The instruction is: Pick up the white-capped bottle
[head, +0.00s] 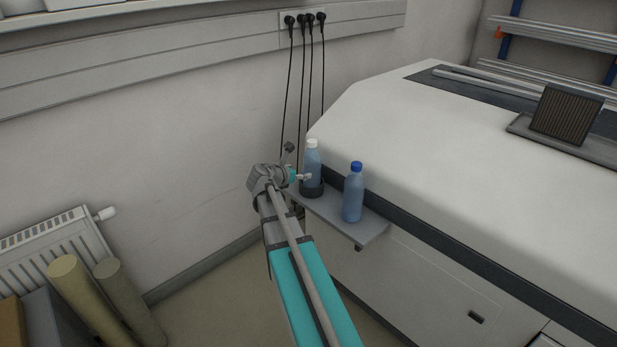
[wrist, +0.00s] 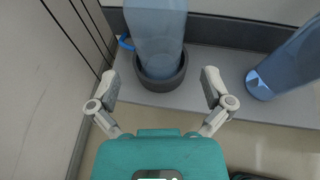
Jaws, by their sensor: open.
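The white-capped bottle (head: 312,165) is blue and translucent and stands upright in a dark round holder (head: 312,188) on a small grey shelf (head: 367,233). In the wrist view the bottle's lower part (wrist: 156,38) rises from the holder (wrist: 160,84), and its cap is out of frame. My gripper (wrist: 162,82) is open and empty, its two fingers apart on either side of the holder in that picture, on the near side of the bottle. In the head view my gripper (head: 297,164) is just left of the bottle. I cannot tell if it touches anything.
A blue-capped bottle (head: 353,192) stands on the same shelf, right of the holder; it also shows in the wrist view (wrist: 290,62). A large white machine (head: 450,160) is behind the shelf. Black cables (head: 289,90) hang down the wall. Rolls (head: 95,300) stand at lower left.

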